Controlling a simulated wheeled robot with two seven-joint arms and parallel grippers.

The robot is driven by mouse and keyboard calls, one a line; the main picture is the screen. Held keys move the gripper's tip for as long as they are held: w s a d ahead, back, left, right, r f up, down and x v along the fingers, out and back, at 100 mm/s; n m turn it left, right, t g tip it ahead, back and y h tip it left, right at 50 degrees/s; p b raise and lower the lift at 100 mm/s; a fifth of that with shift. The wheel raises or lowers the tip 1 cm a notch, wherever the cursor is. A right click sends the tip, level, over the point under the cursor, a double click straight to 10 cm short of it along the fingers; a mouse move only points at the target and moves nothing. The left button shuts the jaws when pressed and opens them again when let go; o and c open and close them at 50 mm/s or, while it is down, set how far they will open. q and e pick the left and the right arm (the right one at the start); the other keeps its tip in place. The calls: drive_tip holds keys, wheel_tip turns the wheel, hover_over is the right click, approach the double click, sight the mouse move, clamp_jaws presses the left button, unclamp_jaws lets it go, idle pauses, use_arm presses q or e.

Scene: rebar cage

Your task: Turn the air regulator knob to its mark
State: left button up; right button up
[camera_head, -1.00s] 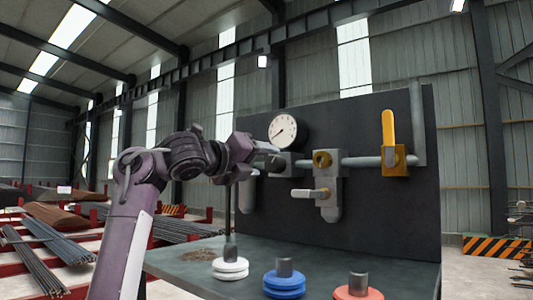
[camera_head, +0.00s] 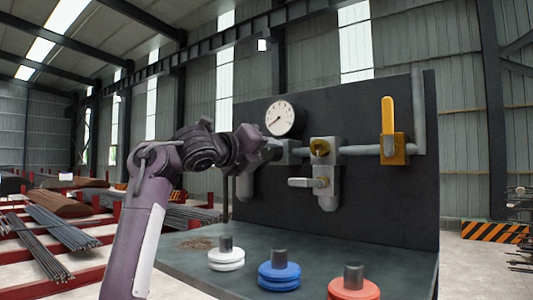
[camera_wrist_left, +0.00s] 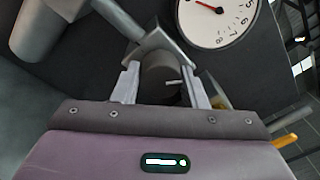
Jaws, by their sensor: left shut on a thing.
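The pressure gauge (camera_head: 280,119) is on the dark panel, with a white dial; it is cut off at the top of the left wrist view (camera_wrist_left: 215,15). Below it a grey regulator body (camera_head: 287,151) joins the pipe. In the left wrist view the dark round knob (camera_wrist_left: 158,72) with a small pale mark sits between my two finger pads. My left gripper (camera_wrist_left: 162,88) is shut on this knob; in the head view it (camera_head: 267,151) is at the panel, and mostly hides the knob. My right gripper is not in view.
White (camera_head: 226,260), blue (camera_head: 279,277) and red (camera_head: 354,289) discs with posts stand on the bench (camera_head: 215,282).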

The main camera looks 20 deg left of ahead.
use_arm(q)
drive_tip(key=shift+f+n, duration=0.1)
drive_tip(key=shift+n, duration=0.2)
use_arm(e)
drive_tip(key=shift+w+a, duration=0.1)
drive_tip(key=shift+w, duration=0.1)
use_arm(q)
drive_tip(key=shift+n, duration=0.5)
drive_tip(key=n, duration=0.3)
drive_tip(key=shift+f, duration=0.1)
drive_tip(key=n, duration=0.4)
drive_tip(key=shift+d+f, duration=0.1)
drive_tip(key=n, duration=0.5)
drive_tip(key=shift+t, duration=0.3)
drive_tip(key=n, duration=0.6)
drive_tip(key=shift+n+y+b, duration=0.3)
drive_tip(key=shift+n+b, duration=0.05)
drive_tip(key=shift+n, duration=0.05)
drive_tip(key=n, duration=0.3)
drive_tip(key=shift+d+n, duration=0.1)
drive_tip(key=shift+n, duration=0.2)
drive_tip(key=shift+n+y+b, duration=0.35)
drive_tip(key=shift+n+y, duration=0.05)
drive_tip(key=shift+n, duration=0.8)
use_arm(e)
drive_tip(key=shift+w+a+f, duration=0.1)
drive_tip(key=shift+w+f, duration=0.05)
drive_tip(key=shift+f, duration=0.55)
